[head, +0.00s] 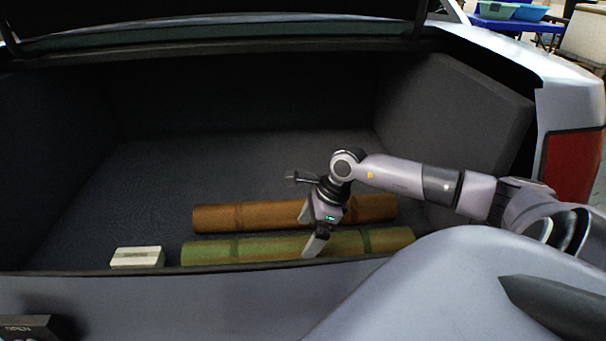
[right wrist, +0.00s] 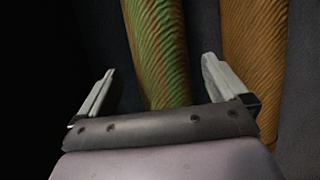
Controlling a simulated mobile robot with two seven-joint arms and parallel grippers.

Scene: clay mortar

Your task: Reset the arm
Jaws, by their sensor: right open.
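My right arm reaches from the right into an open car trunk. Its right gripper (head: 308,232) is open and empty, pointing down over a green cylinder (head: 213,252) that lies lengthwise near the trunk's front edge. In the right wrist view the open fingers (right wrist: 157,85) stand on either side of the green cylinder (right wrist: 160,50); I cannot tell whether they touch it. An orange-brown cylinder (head: 226,216) lies behind and roughly parallel to the green one. It also shows in the right wrist view (right wrist: 255,55), beside one finger. My left gripper is not in view.
A small whitish box (head: 137,257) sits at the trunk's front left. The trunk lip (head: 200,272) runs along the front, side walls (head: 455,120) stand at the right, and the lid edge (head: 210,38) hangs above. The trunk floor (head: 160,180) behind the box is clear.

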